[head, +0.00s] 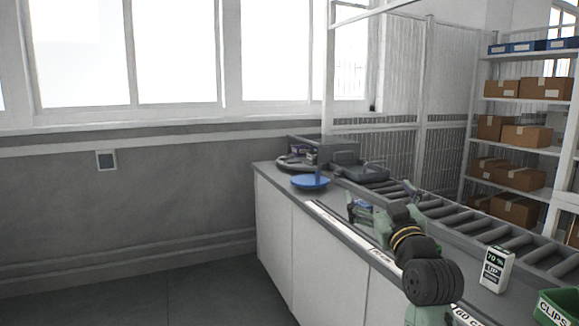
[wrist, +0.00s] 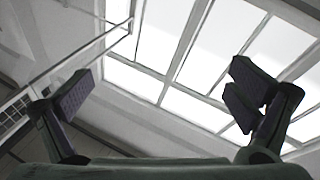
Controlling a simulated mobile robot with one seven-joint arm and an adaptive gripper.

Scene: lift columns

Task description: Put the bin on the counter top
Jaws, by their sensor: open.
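A green bin (head: 557,308) with a "CLIPS" label shows at the bottom right corner of the head view, cut off by the frame edge. What it rests on is hidden. The counter top (head: 335,219) runs from the middle of the view towards the lower right. My gripper (head: 383,200) is above the counter, well to the left of and beyond the green bin. In the wrist view my gripper (wrist: 162,92) has its two fingers wide apart with nothing between them; windows and ceiling show behind them.
A roller conveyor (head: 470,221) runs along the counter's back, with a dark grey tray (head: 360,172) at its far end. A blue dish (head: 310,182) sits near the far left corner. Shelves hold cardboard boxes (head: 527,136).

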